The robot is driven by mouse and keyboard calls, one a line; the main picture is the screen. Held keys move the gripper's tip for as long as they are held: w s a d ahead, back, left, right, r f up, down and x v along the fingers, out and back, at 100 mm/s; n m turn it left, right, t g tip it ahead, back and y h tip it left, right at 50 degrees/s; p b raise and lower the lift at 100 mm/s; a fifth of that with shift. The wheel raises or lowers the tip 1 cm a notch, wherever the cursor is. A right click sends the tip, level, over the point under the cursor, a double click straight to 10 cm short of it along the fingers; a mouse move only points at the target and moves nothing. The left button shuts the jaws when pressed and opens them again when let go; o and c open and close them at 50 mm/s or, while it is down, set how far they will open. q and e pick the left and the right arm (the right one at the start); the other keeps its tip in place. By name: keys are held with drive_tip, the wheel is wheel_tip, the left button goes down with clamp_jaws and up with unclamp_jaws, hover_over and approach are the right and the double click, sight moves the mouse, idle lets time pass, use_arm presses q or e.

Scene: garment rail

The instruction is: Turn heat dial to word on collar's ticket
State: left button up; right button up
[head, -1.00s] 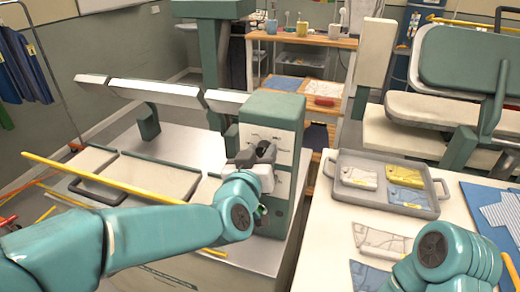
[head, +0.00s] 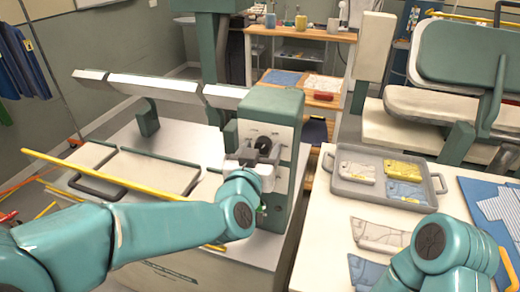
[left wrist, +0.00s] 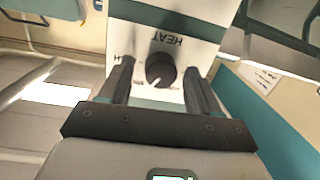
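The press unit's front panel (head: 281,140) carries a dark round heat dial (head: 264,146). In the left wrist view the heat dial (left wrist: 160,70) sits below the upside-down word HEAT (left wrist: 166,39). A pale mark shows on the dial's lower left; the words around it are mostly hidden by my fingers. My left gripper (left wrist: 159,67) is open, its fingers apart on either side of the dial in that view, without visible contact. In the head view it is just below the dial, partly hidden by my wrist. No ticket is readable. My right gripper is not in view.
A grey tray (head: 387,206) on the right-hand table holds cream, yellow and blue folded pieces. More folded pieces lie in front of it, and a striped cloth (head: 497,207) lies at right. A yellow bar (head: 95,185) crosses in front of the white press bed at left.

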use_arm(q)
drive_tip(key=shift+r, duration=0.1)
drive_tip(key=shift+s+a, duration=0.1)
drive_tip(key=b+v, duration=0.2)
drive_tip(key=v, duration=1.4)
